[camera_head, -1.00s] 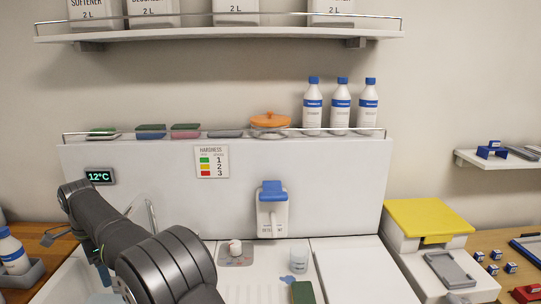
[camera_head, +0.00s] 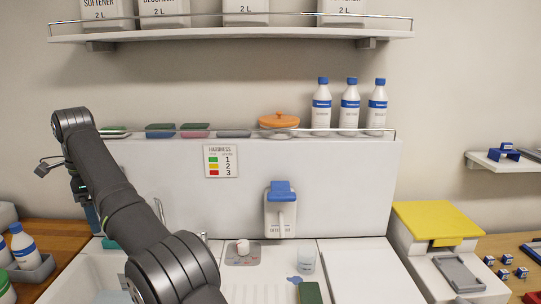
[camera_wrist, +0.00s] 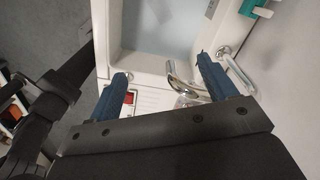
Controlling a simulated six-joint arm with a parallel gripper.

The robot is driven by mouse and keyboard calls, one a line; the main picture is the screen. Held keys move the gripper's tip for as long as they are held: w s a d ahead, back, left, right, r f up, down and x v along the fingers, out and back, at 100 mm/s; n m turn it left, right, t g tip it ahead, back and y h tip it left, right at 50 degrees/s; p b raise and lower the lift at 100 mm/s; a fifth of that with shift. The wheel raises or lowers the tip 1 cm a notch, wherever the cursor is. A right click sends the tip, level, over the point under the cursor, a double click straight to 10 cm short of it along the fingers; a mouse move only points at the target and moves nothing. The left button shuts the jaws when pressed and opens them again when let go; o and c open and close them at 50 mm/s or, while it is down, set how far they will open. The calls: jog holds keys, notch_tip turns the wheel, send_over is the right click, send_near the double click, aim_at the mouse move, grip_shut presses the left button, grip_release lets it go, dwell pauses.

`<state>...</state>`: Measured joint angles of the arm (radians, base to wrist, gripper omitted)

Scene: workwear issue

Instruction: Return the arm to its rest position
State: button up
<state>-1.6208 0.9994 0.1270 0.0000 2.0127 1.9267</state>
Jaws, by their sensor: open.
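My gripper (camera_wrist: 161,72) shows in the wrist view as two blue fingers set wide apart, with nothing between them. It is open and hangs over the sink (camera_wrist: 115,45) and its curved metal tap (camera_wrist: 180,82). In the head view my arm rises at the left, bent at a high elbow. The gripper end there is mostly hidden behind the arm, over the sink side (camera_head: 82,268).
White bottles (camera_head: 350,108) and an orange lidded pot (camera_head: 279,122) stand on the back ledge. A dispenser (camera_head: 281,215) is on the back panel. A cup (camera_head: 305,260) and green sponge (camera_head: 310,293) are on the counter. A yellow-lidded box (camera_head: 436,220) stands right.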

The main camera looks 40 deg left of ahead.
jog(key=w+d, duration=0.1)
jog(key=w, duration=1)
jog(key=shift+w+r, duration=0.25)
